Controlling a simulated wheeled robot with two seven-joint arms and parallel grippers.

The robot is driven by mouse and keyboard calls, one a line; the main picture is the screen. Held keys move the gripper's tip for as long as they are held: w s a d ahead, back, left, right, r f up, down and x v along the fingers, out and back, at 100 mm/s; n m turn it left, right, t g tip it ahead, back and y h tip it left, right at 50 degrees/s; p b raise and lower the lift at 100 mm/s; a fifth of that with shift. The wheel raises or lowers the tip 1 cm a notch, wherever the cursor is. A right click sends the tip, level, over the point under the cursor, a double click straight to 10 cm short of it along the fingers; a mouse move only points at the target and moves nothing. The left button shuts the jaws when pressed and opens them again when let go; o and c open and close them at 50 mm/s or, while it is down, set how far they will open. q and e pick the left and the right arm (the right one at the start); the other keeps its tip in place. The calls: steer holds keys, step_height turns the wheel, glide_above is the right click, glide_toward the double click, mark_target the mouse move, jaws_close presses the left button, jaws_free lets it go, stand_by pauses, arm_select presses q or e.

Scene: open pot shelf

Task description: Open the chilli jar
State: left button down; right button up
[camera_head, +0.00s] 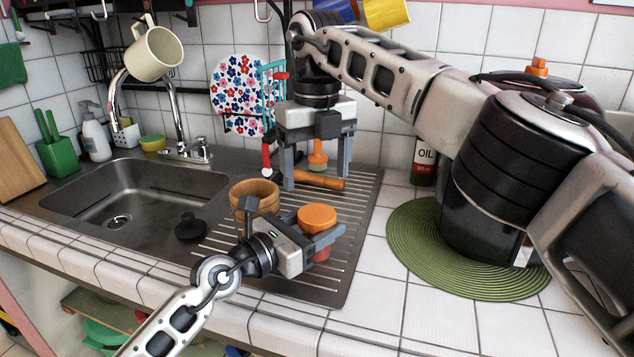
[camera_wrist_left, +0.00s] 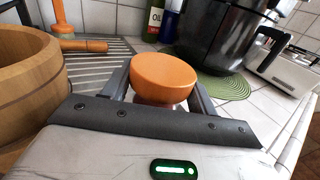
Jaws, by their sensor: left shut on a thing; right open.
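The chilli jar has a round orange lid (camera_head: 317,216) and a reddish body (camera_head: 321,252) below it. It stands roughly upright over the right part of the ribbed drainboard. My left gripper (camera_head: 325,238) is shut around the jar below the lid. In the left wrist view the orange lid (camera_wrist_left: 164,78) sits on top between the fingers, and most of the body is hidden. The lid is on the jar. My right gripper (camera_head: 317,172) points down, open, behind and above the jar, with its fingers apart and clear of the lid.
A wooden bowl (camera_head: 262,190) stands left of the jar. A rolling pin (camera_head: 319,181) and an orange-topped item (camera_head: 318,158) are near the right gripper. The sink (camera_head: 75,200) is left. A green mat (camera_head: 410,255) with a dark pot (camera_head: 470,225) and an oil bottle (camera_head: 424,160) are right.

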mark_target(317, 213)
step_height(317, 213, down, 8)
steer(key=shift+r, duration=0.1)
stand_by(0.4)
steer(key=c, duration=1)
steer(key=n, duration=0.4)
arm_select(q)
steer(key=shift+a+f, duration=0.1)
arm_select(e)
steer(key=o, duration=1.1)
